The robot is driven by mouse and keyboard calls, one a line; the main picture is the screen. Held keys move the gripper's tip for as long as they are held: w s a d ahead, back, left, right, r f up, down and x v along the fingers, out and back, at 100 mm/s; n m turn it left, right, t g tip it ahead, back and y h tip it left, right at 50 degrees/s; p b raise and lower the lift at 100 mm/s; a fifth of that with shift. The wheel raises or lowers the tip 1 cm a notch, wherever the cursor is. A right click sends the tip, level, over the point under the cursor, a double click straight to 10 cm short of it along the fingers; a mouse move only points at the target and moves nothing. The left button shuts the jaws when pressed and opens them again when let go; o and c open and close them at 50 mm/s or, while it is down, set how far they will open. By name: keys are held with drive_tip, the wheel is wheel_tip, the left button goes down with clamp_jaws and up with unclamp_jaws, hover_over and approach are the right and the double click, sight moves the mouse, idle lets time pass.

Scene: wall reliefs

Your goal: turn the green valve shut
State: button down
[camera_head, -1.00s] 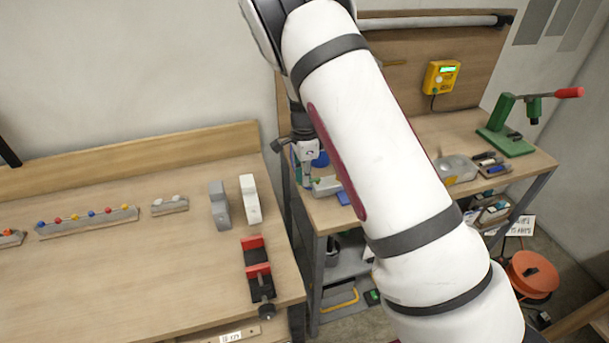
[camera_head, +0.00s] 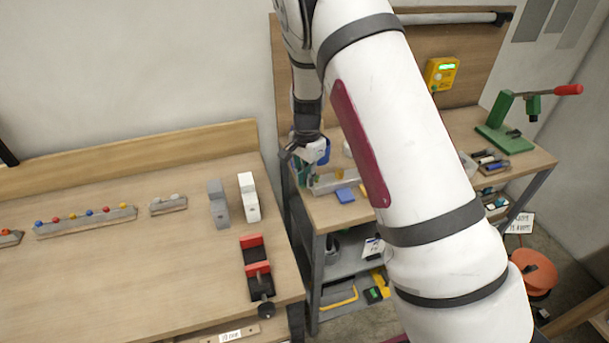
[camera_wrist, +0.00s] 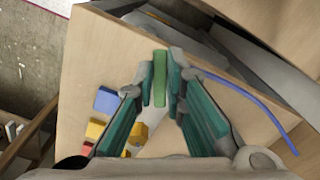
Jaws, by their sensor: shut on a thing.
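The green valve shows in the wrist view as a narrow green handle (camera_wrist: 160,80), upright in the picture, between the teal fingers. My gripper (camera_wrist: 159,70) is shut on this handle, with one finger on each side. In the head view my gripper (camera_head: 298,158) is at the left end of the far workbench (camera_head: 325,212), low over its top. The valve's handle cannot be made out in the head view, and my arm covers part of the bench. The valve's lower part is hidden between the fingers.
A blue block (camera_wrist: 107,99) and a yellow block (camera_wrist: 96,130) lie left of the fingers in the wrist view. A blue hose (camera_wrist: 250,105) curves at the right. The left bench (camera_head: 120,270) holds a red-and-black vise (camera_head: 257,272). A green press (camera_head: 500,130) stands far right.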

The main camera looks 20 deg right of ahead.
drive_tip(key=n, duration=0.2)
drive_tip(key=s+d+n, duration=0.1)
drive_tip(key=n, duration=0.1)
drive_tip(key=shift+s+n, duration=0.15)
drive_tip(key=shift+n, duration=0.15)
drive_tip(key=n, duration=0.1)
drive_tip(key=d+n, duration=0.1)
drive_tip(key=shift+s+n+b, duration=0.25)
drive_tip(key=shift+n+b, duration=0.05)
drive_tip(key=shift+n, duration=0.1)
drive_tip(key=n, duration=0.1)
drive_tip(key=d+n, duration=0.1)
drive_tip(key=n, duration=0.3)
drive_tip(key=shift+s+d+b, duration=0.2)
drive_tip(key=shift+d+b, duration=0.1)
drive_tip(key=shift+d, duration=0.05)
drive_tip(key=shift+n, duration=0.3)
drive_tip(key=c, duration=1.6)
unclamp_jaws()
drive_tip(key=shift+c, duration=0.2)
drive_tip(key=shift+r, duration=0.1)
wheel_tip(320, 180, up, 12)
